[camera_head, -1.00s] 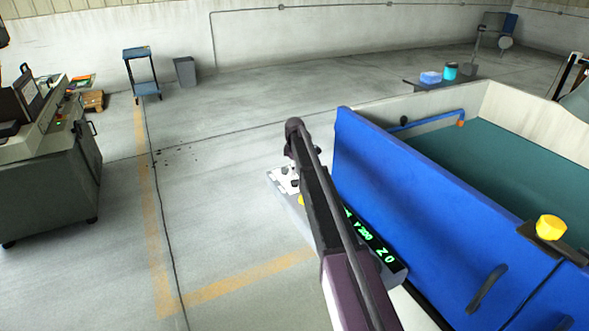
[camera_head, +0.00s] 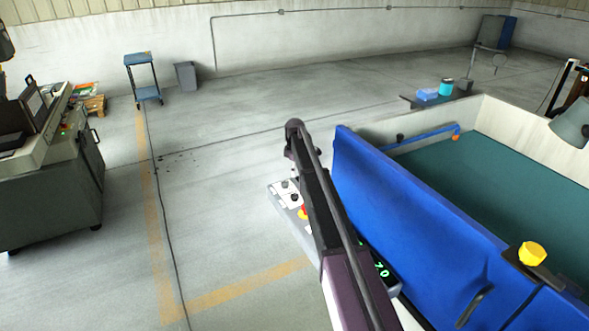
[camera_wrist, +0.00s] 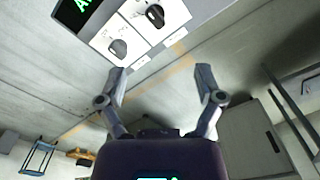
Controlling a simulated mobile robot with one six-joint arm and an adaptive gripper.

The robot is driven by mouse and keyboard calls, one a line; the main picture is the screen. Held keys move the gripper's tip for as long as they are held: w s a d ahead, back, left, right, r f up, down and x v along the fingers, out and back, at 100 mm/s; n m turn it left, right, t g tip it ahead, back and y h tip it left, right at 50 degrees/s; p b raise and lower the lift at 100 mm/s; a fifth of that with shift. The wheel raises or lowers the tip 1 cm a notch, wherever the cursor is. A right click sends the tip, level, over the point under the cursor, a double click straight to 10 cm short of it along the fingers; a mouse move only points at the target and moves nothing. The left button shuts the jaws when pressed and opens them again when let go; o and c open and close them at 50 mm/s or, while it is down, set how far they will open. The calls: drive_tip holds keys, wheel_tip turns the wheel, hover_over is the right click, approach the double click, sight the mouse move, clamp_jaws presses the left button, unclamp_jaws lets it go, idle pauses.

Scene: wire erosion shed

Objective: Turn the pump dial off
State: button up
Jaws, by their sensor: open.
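The control panel (camera_head: 279,190) carries two black dials on its white face in the head view, partly behind my arm. In the wrist view the white panel face (camera_wrist: 172,12) is at the top with one dial (camera_wrist: 155,15) at its edge and a second dial (camera_wrist: 118,48) to the lower left. Their labels are too small to read, so I cannot tell which is the pump dial. My gripper (camera_wrist: 160,84) is open and empty in the wrist view. The left finger appears just below the second dial; contact cannot be told.
A red and yellow button (camera_head: 303,213) sits beside the dials, and a green-lit display (camera_head: 381,271) shows past my arm. Open floor (camera_head: 220,220) lies left.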

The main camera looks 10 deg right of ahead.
drive_tip(key=s+f+m+b, duration=0.3)
drive_tip(key=s+m, duration=0.5)
drive_tip(key=s, duration=1.9)
drive_tip(key=shift+s+f+m, duration=0.15)
drive_tip(key=shift+s+m, duration=0.2)
drive_tip(key=shift+m, duration=0.05)
drive_tip(key=s+m, duration=0.5)
drive_tip(key=s, duration=1.2)
